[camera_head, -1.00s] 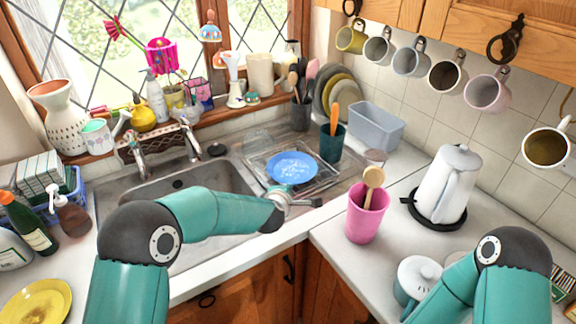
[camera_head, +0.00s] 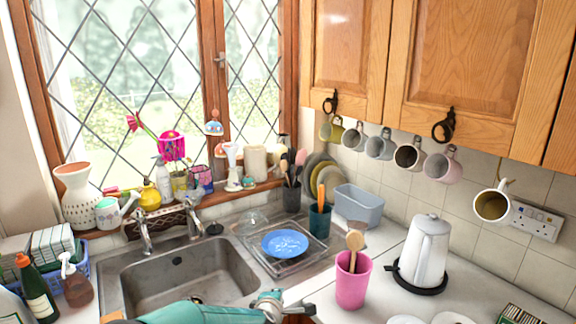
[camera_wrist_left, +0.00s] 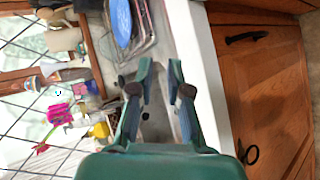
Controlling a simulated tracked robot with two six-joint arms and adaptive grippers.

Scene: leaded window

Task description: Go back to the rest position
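My left gripper (camera_head: 270,302) is at the bottom of the head view, near the front edge of the sink counter. It also shows in the left wrist view (camera_wrist_left: 161,72), with its two fingers apart and nothing between them. A blue plate (camera_head: 285,243) lies on the drying tray (camera_head: 262,260) right of the sink, apart from the gripper. The plate's edge also shows in the left wrist view (camera_wrist_left: 121,20). My right gripper is outside both current views.
The sink basin (camera_head: 180,276) is left of the tray. A pink cup (camera_head: 352,287) with a wooden brush and a white kettle (camera_head: 424,252) stand on the right counter. Mugs hang under the wall cabinets (camera_head: 470,70). A green bottle (camera_head: 36,290) stands at the left.

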